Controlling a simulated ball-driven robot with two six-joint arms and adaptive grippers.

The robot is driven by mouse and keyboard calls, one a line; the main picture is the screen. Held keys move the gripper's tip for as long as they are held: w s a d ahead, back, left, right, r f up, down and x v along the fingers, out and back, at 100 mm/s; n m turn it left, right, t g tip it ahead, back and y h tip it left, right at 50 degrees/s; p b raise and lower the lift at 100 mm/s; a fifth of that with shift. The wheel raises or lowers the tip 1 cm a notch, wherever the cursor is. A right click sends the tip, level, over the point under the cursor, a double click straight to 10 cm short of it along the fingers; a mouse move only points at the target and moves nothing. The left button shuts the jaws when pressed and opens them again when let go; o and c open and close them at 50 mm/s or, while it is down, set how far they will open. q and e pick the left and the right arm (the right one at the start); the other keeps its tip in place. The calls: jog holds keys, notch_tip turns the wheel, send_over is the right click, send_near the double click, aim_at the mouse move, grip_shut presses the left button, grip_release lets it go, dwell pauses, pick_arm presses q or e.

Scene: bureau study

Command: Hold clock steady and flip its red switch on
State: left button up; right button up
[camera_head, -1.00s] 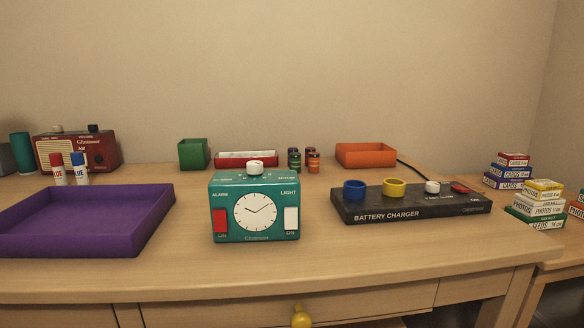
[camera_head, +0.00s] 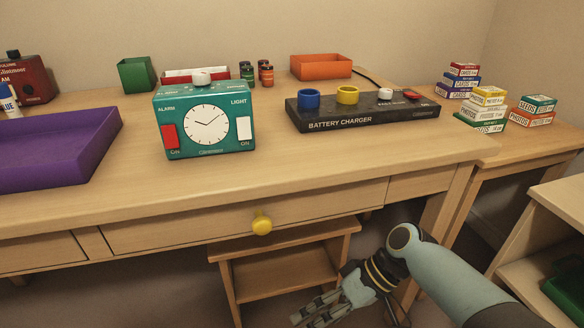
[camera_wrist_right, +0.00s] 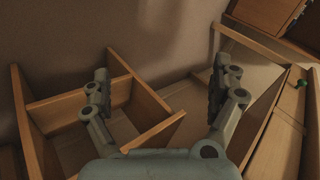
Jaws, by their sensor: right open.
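The teal clock (camera_head: 205,122) stands upright on the desk, its white dial facing me. Its red switch (camera_head: 170,136) is on the left of the front, above an ON label; whether it is flipped I cannot tell. A white switch (camera_head: 244,128) is on the right of the front and a white knob (camera_head: 202,77) on top. My right gripper (camera_head: 312,318) is below the desk's front edge, well away from the clock. In the right wrist view my right gripper (camera_wrist_right: 160,88) is open with nothing between its fingers. My left gripper is not in view.
A purple tray (camera_head: 100,142) lies left of the clock and a black battery charger (camera_head: 365,115) right of it. The drawer knob (camera_head: 262,224) sticks out in front. A low wooden step (camera_head: 285,272) stands under the desk. Desk in front of the clock is clear.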

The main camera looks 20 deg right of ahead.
jog(key=w+a+r+n+g+y, duration=0.15)
jog(key=a+r+n+y, duration=0.35)
jog(key=r, duration=1.1)
jog(key=w+a+r+n+g+y, duration=0.1)
jog(key=a+r+n+g+y, duration=0.2)
jog(key=a+r+n, duration=0.8)
jog(key=w+d+r+n, duration=0.2)
jog(key=w+d+r, duration=0.15)
jog(key=r, duration=0.55)
jog(key=w+d+r+n, duration=0.15)
jog(key=w+r, duration=0.25)
jog(key=r, duration=0.5)
jog(key=m+t+h, duration=0.3)
jog(key=m+t, duration=0.2)
send_near(226, 85)
jog(key=x, duration=1.1)
jog(key=shift+a, duration=0.2)
jog(key=shift+c, duration=0.2)
jog(key=c, duration=1.5)
jog(key=shift+o, duration=0.2)
